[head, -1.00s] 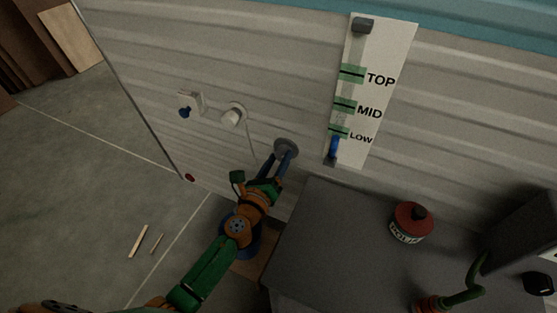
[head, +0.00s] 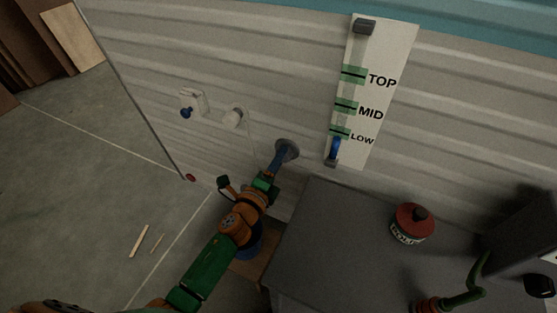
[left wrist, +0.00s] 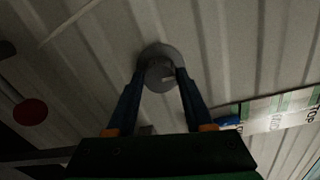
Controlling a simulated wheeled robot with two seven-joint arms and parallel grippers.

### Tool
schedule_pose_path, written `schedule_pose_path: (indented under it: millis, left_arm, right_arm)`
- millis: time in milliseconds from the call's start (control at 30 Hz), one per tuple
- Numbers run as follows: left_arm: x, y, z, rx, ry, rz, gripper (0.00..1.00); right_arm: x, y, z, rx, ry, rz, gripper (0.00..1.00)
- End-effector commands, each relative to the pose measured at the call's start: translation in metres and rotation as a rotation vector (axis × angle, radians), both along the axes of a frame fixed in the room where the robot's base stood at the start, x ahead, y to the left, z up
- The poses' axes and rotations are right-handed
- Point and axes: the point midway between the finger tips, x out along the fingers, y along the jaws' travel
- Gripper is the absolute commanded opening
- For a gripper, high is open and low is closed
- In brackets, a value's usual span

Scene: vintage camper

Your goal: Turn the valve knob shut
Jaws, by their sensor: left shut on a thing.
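The valve knob is a grey round knob (head: 288,149) on a round plate on the corrugated wall. It also shows in the left wrist view (left wrist: 158,75), with a short pale mark on its face. My left gripper (head: 277,162) reaches the knob from below and is shut on it. In the left wrist view its two blue fingers (left wrist: 161,82) press on opposite sides of the knob. The white gauge board (head: 382,105) bears green TOP, MID and LOW marks; its blue indicator (head: 335,149) sits just below LOW. I see no right gripper.
A dark grey counter (head: 330,220) stands right of my left arm, with a red-topped can (head: 412,222) on it. White fittings (head: 233,118) are on the wall left of the knob. A blue object (head: 249,246) is partly hidden behind my arm. Floor at left is mostly clear.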

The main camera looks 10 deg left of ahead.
Motion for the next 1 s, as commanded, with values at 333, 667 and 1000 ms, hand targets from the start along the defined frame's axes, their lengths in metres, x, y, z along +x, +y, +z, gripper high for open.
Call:
schedule_pose_path:
  millis: [333,667,1000]
  left_arm:
    - [-0.0004,0.0001,-0.0016,-0.054,0.014,0.001,0.00]
    - [-0.0004,0.0000,-0.0018,-0.055,0.015,0.000,0.00]
    - [-0.0001,0.0000,-0.0008,-0.054,0.012,0.000,0.82]
  right_arm:
    - [0.0000,0.0005,0.0002,0.001,0.000,0.000,0.81]
    - [0.0001,0.0006,0.0001,0.001,0.000,0.000,0.81]
    - [0.0000,0.0006,0.0002,0.001,0.000,0.000,0.81]
